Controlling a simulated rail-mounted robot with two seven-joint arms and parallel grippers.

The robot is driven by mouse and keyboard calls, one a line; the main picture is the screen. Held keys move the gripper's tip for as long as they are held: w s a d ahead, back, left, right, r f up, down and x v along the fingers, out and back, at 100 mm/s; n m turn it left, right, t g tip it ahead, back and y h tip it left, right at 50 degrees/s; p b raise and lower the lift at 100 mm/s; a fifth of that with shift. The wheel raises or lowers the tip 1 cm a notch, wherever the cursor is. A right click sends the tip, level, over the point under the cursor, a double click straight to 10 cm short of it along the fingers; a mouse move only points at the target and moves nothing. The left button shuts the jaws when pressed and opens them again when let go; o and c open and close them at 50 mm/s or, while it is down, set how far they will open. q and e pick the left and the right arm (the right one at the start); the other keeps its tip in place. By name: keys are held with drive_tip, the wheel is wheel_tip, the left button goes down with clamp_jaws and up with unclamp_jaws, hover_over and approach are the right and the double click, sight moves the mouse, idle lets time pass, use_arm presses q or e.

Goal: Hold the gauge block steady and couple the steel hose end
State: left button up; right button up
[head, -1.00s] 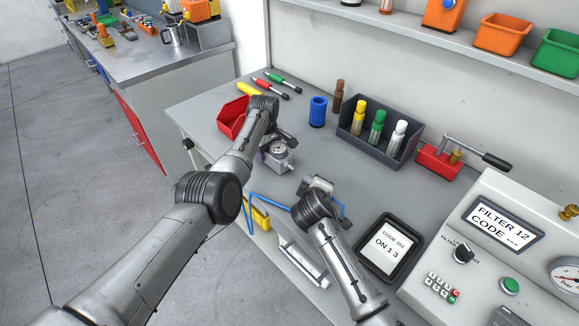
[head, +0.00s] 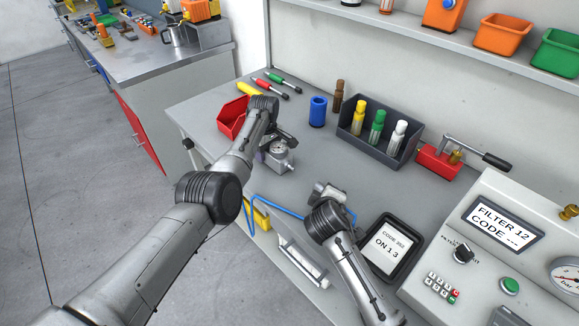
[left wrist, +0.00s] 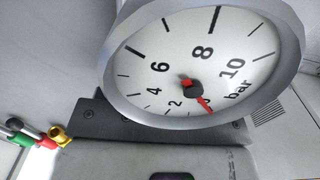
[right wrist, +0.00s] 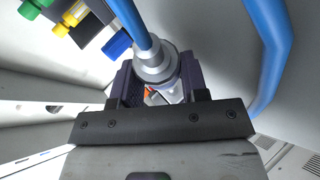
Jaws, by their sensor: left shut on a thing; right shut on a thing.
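The gauge block (head: 281,163) stands on the bench, with its round dial on top. My left gripper (head: 268,150) is shut on it; the dial (left wrist: 205,62) fills much of the left wrist view and hides the fingertips. Its red needle points low, near the "bar" mark. My right gripper (head: 331,191) is to the right of the gauge block, apart from it. It is shut on the steel hose end (right wrist: 156,64), which sits between the dark jaws in the right wrist view. The blue hose (head: 280,209) trails left of the right gripper.
A tablet (head: 391,246) lies right of my right arm, beside the test panel (head: 480,215). A dark rack (head: 375,151) with coloured fittings, a blue cylinder (head: 318,111) and a red bin (head: 232,117) stand behind. Bench between gauge block and rack is clear.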

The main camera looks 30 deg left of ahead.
use_arm(q)
drive_tip(key=o, duration=1.6)
drive_tip(key=shift+r, duration=0.1)
use_arm(e)
drive_tip(key=shift+r, duration=0.1)
use_arm(q)
wheel_tip(320, 180, up, 12)
drive_tip(key=shift+f, duration=0.1)
use_arm(e)
drive_tip(key=shift+a, duration=0.1)
